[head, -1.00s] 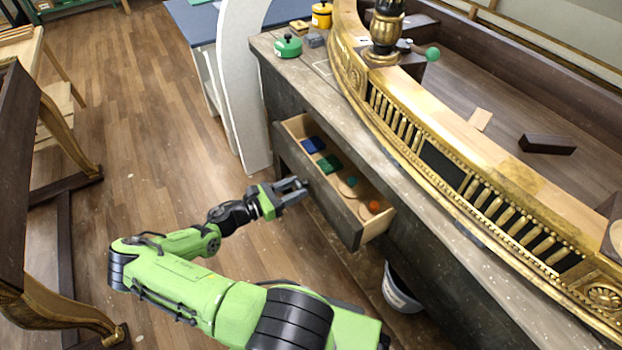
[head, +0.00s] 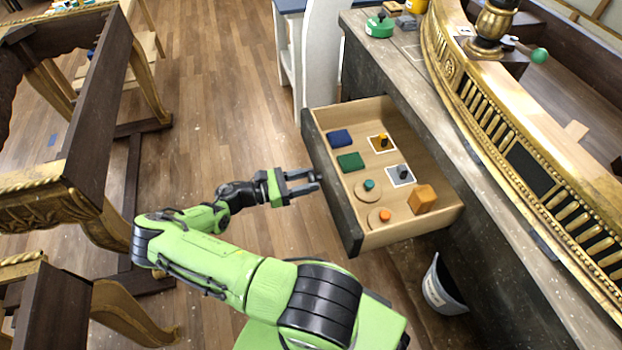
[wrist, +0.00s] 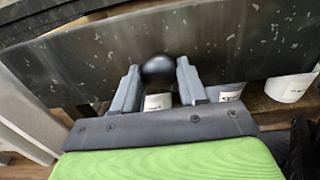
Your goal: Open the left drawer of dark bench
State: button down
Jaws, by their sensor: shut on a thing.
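The left drawer (head: 449,207) of the dark bench (head: 497,232) stands far out, and its wooden inside shows. In it lie a blue block (head: 340,138), a green block (head: 350,161), an orange block (head: 422,199), and several small knobbed pieces on plates and discs. My gripper (head: 318,178) is at the middle of the dark drawer front (head: 332,190), with its fingers toward it. In the wrist view my gripper (wrist: 160,78) is shut on a round black knob (wrist: 158,67) on that front.
A grey bucket (head: 443,287) stands on the floor below the drawer, to the right. A gilt-legged table (head: 90,120) is at the left. A green weight (head: 379,26) sits on the bench top. Wooden floor lies clear left of the drawer.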

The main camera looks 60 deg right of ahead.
jog(key=c, duration=0.6)
grip_release()
jog(key=v, duration=1.5)
jog(key=shift+w+a+p, duration=0.3)
jog(key=shift+p, duration=0.1)
